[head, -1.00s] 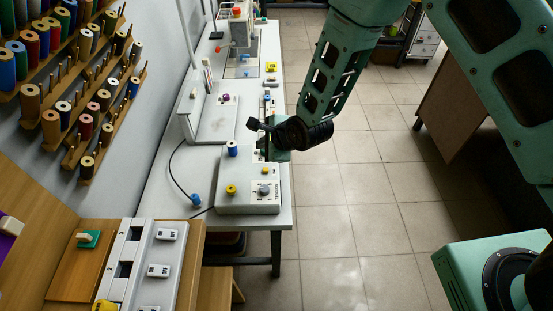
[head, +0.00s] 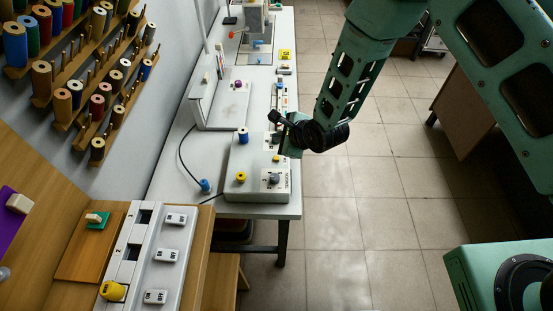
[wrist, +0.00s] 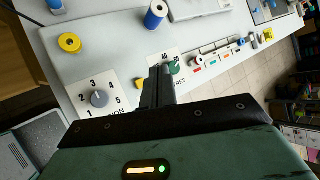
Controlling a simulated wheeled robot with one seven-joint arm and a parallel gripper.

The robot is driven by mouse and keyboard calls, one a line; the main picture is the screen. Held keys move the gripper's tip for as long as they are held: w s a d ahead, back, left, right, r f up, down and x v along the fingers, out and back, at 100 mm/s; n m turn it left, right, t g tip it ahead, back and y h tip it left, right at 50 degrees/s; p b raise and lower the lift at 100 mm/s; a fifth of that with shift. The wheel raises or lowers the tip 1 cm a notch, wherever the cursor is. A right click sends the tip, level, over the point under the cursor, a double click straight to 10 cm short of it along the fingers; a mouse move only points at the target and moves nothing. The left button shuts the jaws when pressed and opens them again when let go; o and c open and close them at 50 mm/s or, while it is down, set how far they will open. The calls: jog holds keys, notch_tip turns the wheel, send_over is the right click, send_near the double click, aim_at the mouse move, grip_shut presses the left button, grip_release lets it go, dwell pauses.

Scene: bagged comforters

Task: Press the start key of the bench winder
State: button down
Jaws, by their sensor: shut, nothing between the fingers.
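The bench winder (head: 246,185) looks to be the pale grey box at the near end of the white bench. It carries a yellow spool, a blue spool and a grey knob (head: 274,178). In the wrist view the knob has a dial (wrist: 99,99) numbered 1 to 5. My gripper (wrist: 160,70) is shut and empty, its tips in front of a second white scale plate with a green round part (wrist: 178,67). The fingers partly hide that plate. In the head view my gripper (head: 284,143) is over the winder's far right end. I cannot tell which part is the start key.
A strip with coloured marks (wrist: 211,57) lies beyond the winder. A grey stand (head: 222,100) is farther along the bench (head: 170,190). Spool racks (head: 100,75) line the left wall. A panel with white switches (head: 165,250) is at near left. The tiled floor at right is clear.

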aim_at(279, 160)
jog(key=shift+f+b, duration=1.9)
jog(key=shift+f, duration=1.25)
jog(key=shift+f, duration=0.1)
jog(key=shift+f+b, duration=0.3)
jog(key=shift+b, duration=0.15)
jog(key=shift+f+b, duration=0.4)
jog(key=shift+r+p, duration=0.45)
jog(key=shift+r, duration=0.4)
jog(key=shift+r, duration=0.1)
jog(key=shift+r+p, duration=1.5)
jog(key=shift+r, duration=0.9)
